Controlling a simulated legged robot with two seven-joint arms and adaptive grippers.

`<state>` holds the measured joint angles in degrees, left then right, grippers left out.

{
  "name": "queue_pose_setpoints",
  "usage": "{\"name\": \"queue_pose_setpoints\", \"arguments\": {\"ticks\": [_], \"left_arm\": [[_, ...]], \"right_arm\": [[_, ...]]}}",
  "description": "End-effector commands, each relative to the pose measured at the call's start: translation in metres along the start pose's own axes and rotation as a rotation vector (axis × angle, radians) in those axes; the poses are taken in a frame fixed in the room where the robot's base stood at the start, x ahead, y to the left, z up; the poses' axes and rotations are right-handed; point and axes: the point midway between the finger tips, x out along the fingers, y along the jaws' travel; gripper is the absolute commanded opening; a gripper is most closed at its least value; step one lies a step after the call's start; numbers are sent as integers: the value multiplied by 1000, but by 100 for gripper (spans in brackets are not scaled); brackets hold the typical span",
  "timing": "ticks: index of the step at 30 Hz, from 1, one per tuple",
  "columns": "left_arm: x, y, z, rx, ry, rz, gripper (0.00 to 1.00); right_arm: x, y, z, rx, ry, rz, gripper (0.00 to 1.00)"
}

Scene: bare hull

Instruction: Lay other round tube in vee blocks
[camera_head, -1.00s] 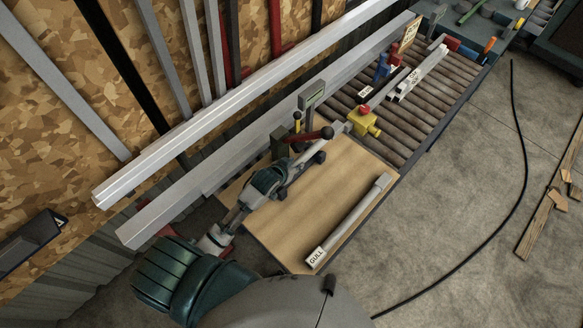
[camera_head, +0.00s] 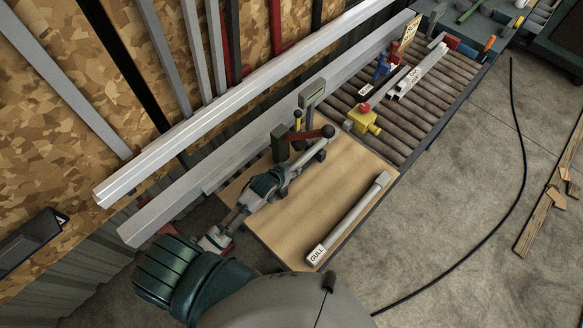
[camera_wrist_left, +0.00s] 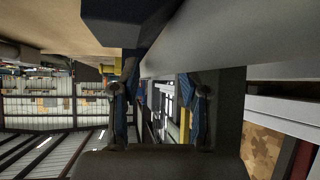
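A grey tube (camera_head: 352,217) lies on the wooden board, with a white end label that seems to read GULL. A pale bar (camera_head: 423,68) with a white label lies farther back on the rollers; I cannot tell whether it is round. My left gripper (camera_head: 303,163) is over the left part of the board, left of the grey tube and apart from it. In the left wrist view its two fingers (camera_wrist_left: 158,95) stand apart with nothing visible between them. I cannot make out the vee blocks clearly. My right gripper is out of view.
A yellow block with a red button (camera_head: 362,119) sits at the board's far edge. Long pale rails (camera_head: 250,105) run along the wall. The board's (camera_head: 275,225) middle is clear.

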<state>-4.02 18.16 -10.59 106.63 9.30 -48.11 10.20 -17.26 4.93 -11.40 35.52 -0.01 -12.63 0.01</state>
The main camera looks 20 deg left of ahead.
Motion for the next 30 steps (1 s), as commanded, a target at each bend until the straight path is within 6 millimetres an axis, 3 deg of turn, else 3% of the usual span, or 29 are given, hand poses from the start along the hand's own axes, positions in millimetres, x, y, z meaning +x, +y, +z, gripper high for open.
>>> {"name": "queue_pose_setpoints", "arguments": {"ticks": [14,24,30], "left_arm": [[-9,0,-9,1,2,0,60],[-86,0,-7,1,1,1,60],[-117,0,-7,0,0,0,60]], "right_arm": [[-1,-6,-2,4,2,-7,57],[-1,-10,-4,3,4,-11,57],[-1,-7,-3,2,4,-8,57]]}}
